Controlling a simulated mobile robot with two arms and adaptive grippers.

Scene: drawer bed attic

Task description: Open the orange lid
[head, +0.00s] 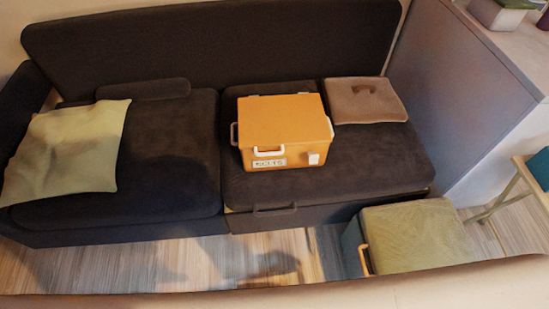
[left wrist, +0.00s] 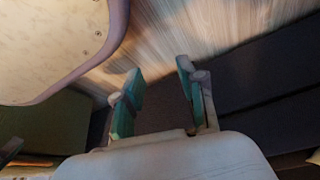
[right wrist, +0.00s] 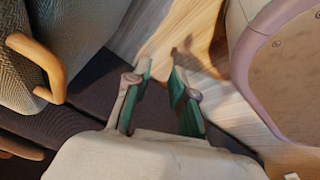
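An orange box with a flat orange lid (head: 282,119) sits on the right seat of the dark sofa in the head view. The lid looks closed. A white handle (head: 269,152) and a small white latch (head: 314,158) are on its front, with a label below the handle. Grey handles are on its sides. Neither gripper shows in the head view. My left gripper (left wrist: 157,78) is open and empty in the left wrist view. My right gripper (right wrist: 160,68) is open and empty in the right wrist view. The orange box is not clearly seen in either wrist view.
A brown cushion (head: 363,100) lies right of the box. A pale green cloth (head: 70,150) lies on the left seat. A sofa drawer handle (head: 275,210) is below the box. A green-topped ottoman (head: 415,236) with an orange handle stands at front right. A grey partition (head: 455,95) closes the right side.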

